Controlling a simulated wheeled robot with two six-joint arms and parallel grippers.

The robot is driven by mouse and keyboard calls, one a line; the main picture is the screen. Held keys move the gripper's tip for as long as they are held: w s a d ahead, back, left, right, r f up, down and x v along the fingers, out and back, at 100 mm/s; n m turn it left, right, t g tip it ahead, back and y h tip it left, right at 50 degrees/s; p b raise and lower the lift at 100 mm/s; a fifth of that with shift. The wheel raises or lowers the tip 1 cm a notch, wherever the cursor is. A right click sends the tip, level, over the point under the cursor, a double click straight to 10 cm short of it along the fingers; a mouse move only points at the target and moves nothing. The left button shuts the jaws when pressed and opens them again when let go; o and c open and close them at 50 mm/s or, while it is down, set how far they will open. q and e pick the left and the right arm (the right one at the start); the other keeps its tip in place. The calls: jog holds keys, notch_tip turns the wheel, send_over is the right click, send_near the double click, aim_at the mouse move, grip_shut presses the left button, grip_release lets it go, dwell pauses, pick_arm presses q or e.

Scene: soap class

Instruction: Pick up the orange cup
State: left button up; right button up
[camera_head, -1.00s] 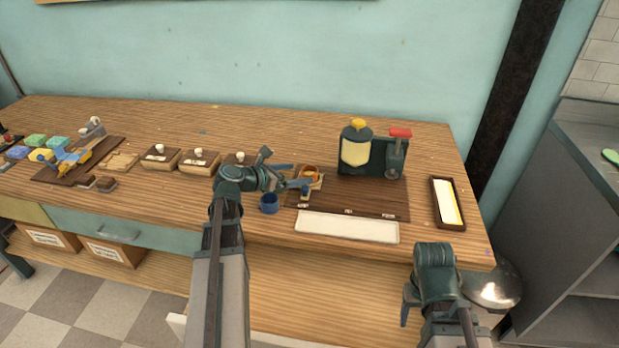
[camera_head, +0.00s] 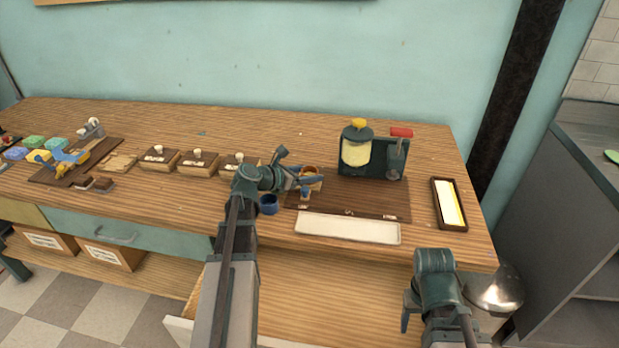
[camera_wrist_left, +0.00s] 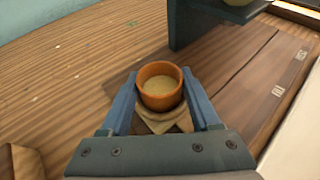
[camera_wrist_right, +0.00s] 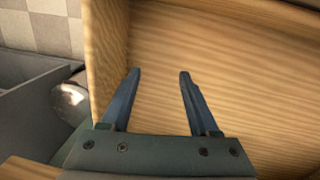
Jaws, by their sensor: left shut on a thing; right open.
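The orange cup (camera_wrist_left: 160,104) stands upright between the two blue fingers of my left gripper (camera_wrist_left: 160,76) in the left wrist view. It holds something pale beige. A beige pad (camera_wrist_left: 165,124) shows just in front of it; I cannot tell whether the cup touches what is below. In the head view the cup (camera_head: 308,171) is partly hidden by my left gripper (camera_head: 309,181), which is shut on it near the dark board. My right gripper (camera_wrist_right: 158,73) is open and empty near the table's front, its fingers apart before a wooden panel.
A dark green dispenser (camera_head: 371,153) with a yellow knob and red handle stands just right of the cup. A blue cup (camera_head: 268,204) sits close to my left arm. A white tray (camera_head: 347,228) lies in front of the dark board (camera_head: 385,195). Wooden boxes (camera_head: 198,163) stand to the left.

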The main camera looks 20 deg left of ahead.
pick_arm(q)
jog(key=c, duration=0.3)
jog(key=shift+r, duration=0.15)
